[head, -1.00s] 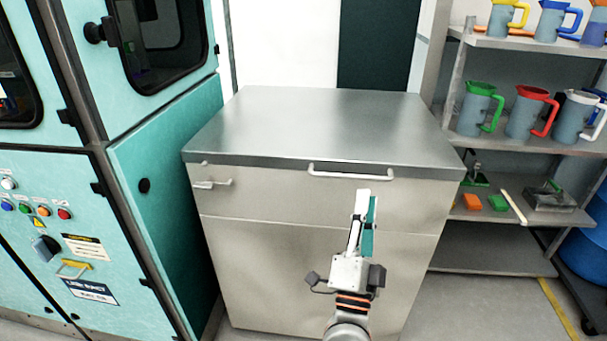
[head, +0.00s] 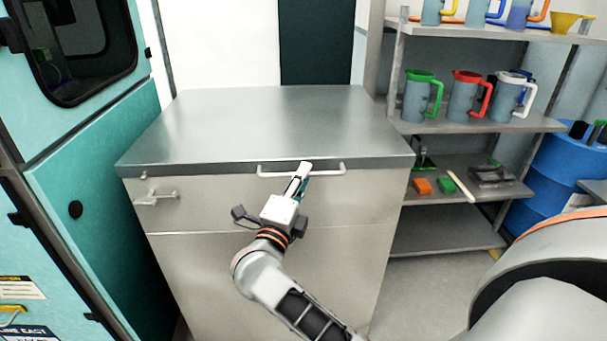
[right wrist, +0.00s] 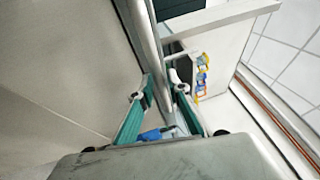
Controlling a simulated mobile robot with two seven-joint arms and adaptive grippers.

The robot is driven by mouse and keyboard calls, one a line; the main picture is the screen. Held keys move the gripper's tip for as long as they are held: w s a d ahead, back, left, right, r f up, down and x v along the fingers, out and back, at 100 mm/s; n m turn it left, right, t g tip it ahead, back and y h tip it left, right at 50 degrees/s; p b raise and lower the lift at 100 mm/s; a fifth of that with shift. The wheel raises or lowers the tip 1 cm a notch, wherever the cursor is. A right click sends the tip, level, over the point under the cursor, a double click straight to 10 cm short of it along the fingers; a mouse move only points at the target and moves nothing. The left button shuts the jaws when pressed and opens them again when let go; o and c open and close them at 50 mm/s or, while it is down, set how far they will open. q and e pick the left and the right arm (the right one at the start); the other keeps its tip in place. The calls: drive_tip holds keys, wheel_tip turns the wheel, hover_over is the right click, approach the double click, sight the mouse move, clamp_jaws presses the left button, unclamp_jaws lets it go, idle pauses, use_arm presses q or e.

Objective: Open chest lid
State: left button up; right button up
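The chest (head: 215,260) is a beige cabinet with a flat grey metal lid (head: 265,120), which lies shut. A white bar handle (head: 328,173) runs along the lid's front edge. A latch (head: 157,197) sits on the chest's front at the left. My right gripper (head: 304,168) is at the middle of the handle and covers part of it. In the right wrist view its teal fingers (right wrist: 160,94) stand apart, with a grey metal bar or edge running between them. I cannot tell whether they touch it. My left gripper is out of view.
A teal machine (head: 95,190) stands close on the chest's left. A shelf rack (head: 465,128) with jugs and small items stands to the right, with a blue barrel (head: 548,180) beyond. The lid's top is clear.

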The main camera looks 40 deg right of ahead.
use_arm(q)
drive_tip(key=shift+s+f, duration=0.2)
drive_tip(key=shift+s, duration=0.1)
use_arm(e)
drive_tip(key=shift+w+d+r, duration=0.1)
drive_tip(key=shift+w+d, duration=0.25)
drive_tip(key=shift+d, duration=0.1)
